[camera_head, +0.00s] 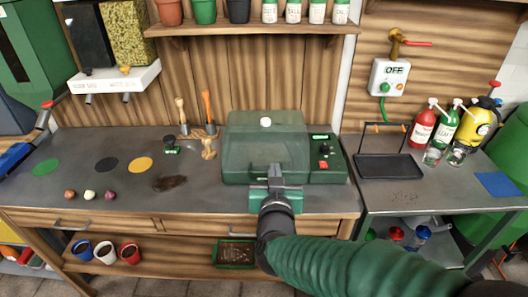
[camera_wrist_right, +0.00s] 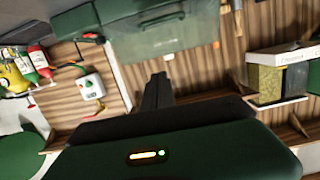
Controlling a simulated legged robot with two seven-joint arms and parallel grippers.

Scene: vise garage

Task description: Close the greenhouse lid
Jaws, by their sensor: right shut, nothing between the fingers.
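The greenhouse (camera_head: 235,175) is a translucent green box on the workbench. Its see-through lid (camera_head: 245,132) appears raised at the back, with a white knob (camera_head: 265,121) near its upper edge; the exact angle is hard to tell. In the right wrist view, the picture is turned over and the lid (camera_wrist_right: 190,35) and knob (camera_wrist_right: 168,57) show beyond my fingers. My right gripper (camera_head: 276,170) is shut and empty, in front of the greenhouse's front side and hiding part of it. Whether it touches is unclear. The wrist view shows its dark fingers (camera_wrist_right: 158,90). My left gripper is not in view.
A control panel (camera_head: 324,160) with a red switch adjoins the greenhouse at right. A black tray (camera_head: 388,168) and spray bottles (camera_head: 422,127) stand farther right. Small hand tools (camera_head: 208,148) are at left. A shelf of pots (camera_head: 250,30) hangs above.

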